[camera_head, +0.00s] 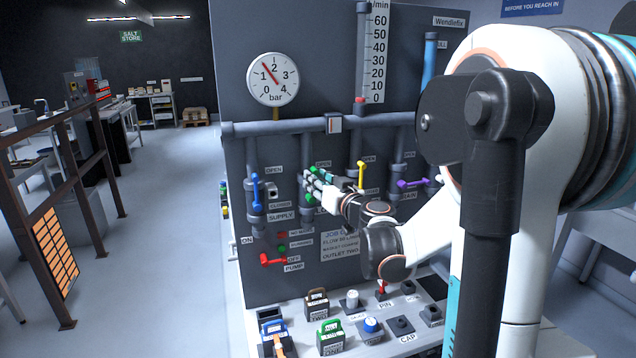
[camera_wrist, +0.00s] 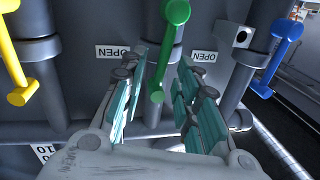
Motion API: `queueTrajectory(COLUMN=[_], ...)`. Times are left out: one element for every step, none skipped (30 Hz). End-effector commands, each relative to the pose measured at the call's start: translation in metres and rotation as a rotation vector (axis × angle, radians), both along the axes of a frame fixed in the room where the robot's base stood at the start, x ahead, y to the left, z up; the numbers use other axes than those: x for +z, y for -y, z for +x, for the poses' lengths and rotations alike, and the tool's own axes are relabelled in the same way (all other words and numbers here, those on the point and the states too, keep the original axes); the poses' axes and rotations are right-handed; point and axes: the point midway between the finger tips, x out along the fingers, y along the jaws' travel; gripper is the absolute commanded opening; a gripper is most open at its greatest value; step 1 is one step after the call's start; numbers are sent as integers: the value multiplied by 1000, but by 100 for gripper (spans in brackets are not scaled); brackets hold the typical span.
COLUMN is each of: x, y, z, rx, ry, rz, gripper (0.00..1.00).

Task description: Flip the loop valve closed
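My gripper (camera_head: 322,190) is at the second valve from the left on the dark panel, with its teal-padded fingers open. In the wrist view, my gripper (camera_wrist: 163,66) has one finger on each side of a green lever (camera_wrist: 165,60), with visible gaps. The green lever is mostly hidden behind my fingers in the head view. OPEN labels show near it. I cannot read a loop label on any valve. A blue lever (camera_head: 256,192) above the SUPPLY label and a yellow lever (camera_head: 361,175) flank the green one.
A purple lever (camera_head: 412,183) is farther right. A red pump lever (camera_head: 273,260) is lower left. A horizontal pipe (camera_head: 290,127) crosses above the valves, below the pressure gauge (camera_head: 273,80). A bench (camera_head: 395,345) with padlocks and caps stands below.

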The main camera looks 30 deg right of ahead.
Motion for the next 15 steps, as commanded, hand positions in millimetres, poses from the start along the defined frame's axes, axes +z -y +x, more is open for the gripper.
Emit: queueTrajectory(x=[0, 0, 0, 0, 0, 0, 0, 0, 0, 0, 0, 0, 0, 0, -1], y=[0, 0, 0, 0, 0, 0, 0, 0, 0, 0, 0, 0, 1, 1, 1], z=[0, 0, 0, 0, 0, 0, 0, 0, 0, 0, 0, 0, 0, 0, -1], rx=[0, 0, 0, 0, 0, 0, 0, 0, 0, 0, 0, 0, 0, 0, 0], ry=[0, 0, 0, 0, 0, 0, 0, 0, 0, 0, 0, 1, 1, 3, 4], rz=[0, 0, 0, 0, 0, 0, 0, 0, 0, 0, 1, 3, 6, 10, 17], gripper=[30, 23, 14, 7, 0, 0, 0, 0, 0, 0, 0, 0, 0, 0, 0])
